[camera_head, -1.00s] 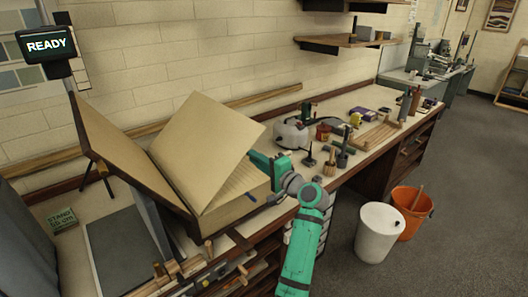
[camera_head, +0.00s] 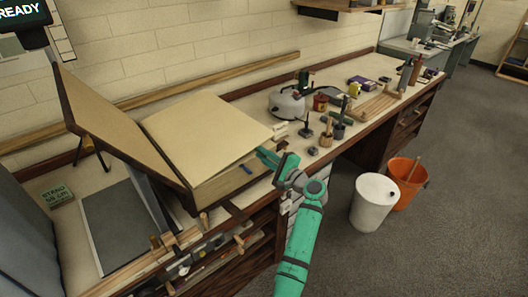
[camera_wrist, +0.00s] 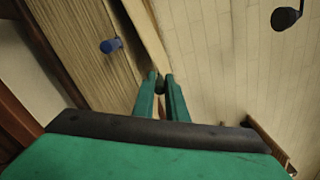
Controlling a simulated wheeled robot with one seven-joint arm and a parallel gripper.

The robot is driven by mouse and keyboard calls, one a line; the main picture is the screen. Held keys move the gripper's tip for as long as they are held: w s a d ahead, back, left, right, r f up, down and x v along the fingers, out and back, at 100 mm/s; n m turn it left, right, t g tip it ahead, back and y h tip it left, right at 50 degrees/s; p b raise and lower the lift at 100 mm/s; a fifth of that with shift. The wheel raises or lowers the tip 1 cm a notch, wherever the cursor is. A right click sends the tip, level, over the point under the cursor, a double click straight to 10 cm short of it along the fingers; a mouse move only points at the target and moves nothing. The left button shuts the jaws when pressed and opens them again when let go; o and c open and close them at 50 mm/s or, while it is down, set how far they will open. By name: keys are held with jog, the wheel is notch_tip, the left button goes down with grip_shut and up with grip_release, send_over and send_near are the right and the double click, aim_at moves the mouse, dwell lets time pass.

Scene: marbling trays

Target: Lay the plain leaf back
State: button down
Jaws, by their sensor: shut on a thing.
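A large thick book lies open on the bench, its dark-edged cover (camera_head: 125,125) propped up at the left. The plain leaf (camera_head: 205,135) is a broad blank tan sheet over the page block (camera_head: 225,182), nearly flat, with its right edge slightly raised. My gripper (camera_head: 264,154) is at the leaf's right edge, shut on it. In the wrist view the fingertips (camera_wrist: 160,82) meet at the end of a pale strip that looks like the leaf edge (camera_wrist: 147,35). A small blue piece (camera_head: 247,169) shows at the block's side and in the wrist view (camera_wrist: 110,46).
A grey board (camera_head: 120,225) and a green stand sign (camera_head: 57,196) lie on the bench at the left. A grey kettle-like pot (camera_head: 290,102) and small tools stand to the right of the book. A white bin (camera_head: 373,205) and an orange bucket (camera_head: 407,180) stand on the floor.

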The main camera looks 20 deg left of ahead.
dwell(0.3)
jog(key=c, duration=1.8)
grip_release()
jog(key=shift+w, duration=0.1)
jog(key=shift+o, duration=0.2)
jog(key=shift+a, duration=0.15)
jog(key=v, duration=1.1)
jog(key=shift+a+f, duration=0.1)
